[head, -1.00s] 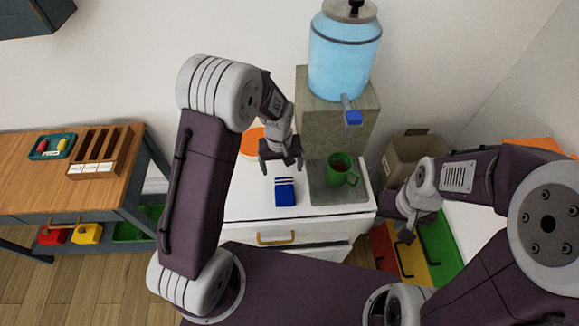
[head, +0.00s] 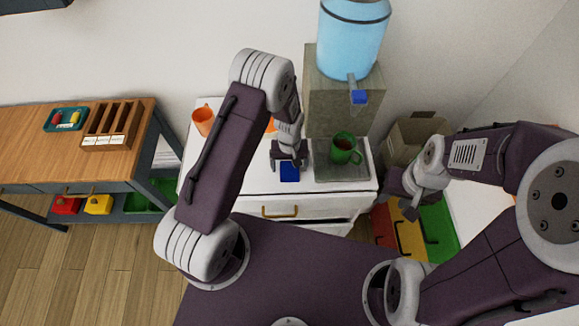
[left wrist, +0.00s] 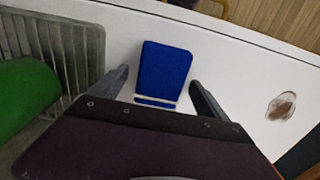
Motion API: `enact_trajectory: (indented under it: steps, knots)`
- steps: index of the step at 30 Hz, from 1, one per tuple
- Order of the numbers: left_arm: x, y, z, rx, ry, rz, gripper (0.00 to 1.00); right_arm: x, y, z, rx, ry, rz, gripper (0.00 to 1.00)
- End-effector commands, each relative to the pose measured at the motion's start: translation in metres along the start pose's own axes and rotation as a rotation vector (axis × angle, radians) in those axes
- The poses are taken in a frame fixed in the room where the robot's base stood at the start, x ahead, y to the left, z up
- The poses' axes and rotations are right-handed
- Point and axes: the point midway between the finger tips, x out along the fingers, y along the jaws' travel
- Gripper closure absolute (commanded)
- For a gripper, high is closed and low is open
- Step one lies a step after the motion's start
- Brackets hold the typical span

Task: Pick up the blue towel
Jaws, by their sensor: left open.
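The blue towel (head: 289,173) lies folded on the white cabinet top, left of the green mug. In the left wrist view the towel (left wrist: 163,68) is a flat blue rectangle with white stripes near one end. My left gripper (head: 289,161) is open and points down over the towel, hiding part of it in the head view. In the left wrist view its fingers (left wrist: 158,78) stand on either side of the towel, with white surface between each finger and the towel. My right gripper (head: 408,207) hangs at the right, away from the towel; its jaw opening is unclear.
A green mug (head: 345,149) stands on the grey drip tray (head: 342,172) below the blue water dispenser (head: 352,40). An orange mug (head: 203,120) stands at the cabinet's left. A brown stain (left wrist: 281,106) marks the white top. A wooden table (head: 40,150) is further left.

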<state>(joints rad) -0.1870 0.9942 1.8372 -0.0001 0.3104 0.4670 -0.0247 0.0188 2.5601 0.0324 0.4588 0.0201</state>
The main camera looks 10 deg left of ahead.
Motion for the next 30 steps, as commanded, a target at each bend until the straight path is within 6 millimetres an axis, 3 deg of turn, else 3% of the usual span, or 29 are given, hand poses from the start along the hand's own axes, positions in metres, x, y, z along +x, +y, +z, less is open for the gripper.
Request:
enact_trajectory:
  steps: [6,13,14,23,30]
  knots:
    - [0.002,0.0,0.0,0.0,0.001,0.0,0.13,0.0,0.0,0.0,0.0,0.0,0.0,0.64]
    - [0.001,0.0,0.0,0.0,0.0,0.0,0.77,0.0,0.0,0.0,0.0,0.0,0.0,0.64]
    - [0.001,0.0,0.0,0.0,0.001,0.0,0.79,0.0,0.0,0.0,0.0,0.0,0.0,0.64]
    - [-0.006,0.0,-0.001,0.0,0.002,0.001,0.79,0.001,0.0,0.0,0.0,0.0,0.0,0.64]
    - [-0.058,0.001,-0.002,0.0,0.006,0.003,0.79,0.003,0.0,0.0,0.0,0.0,0.0,0.64]
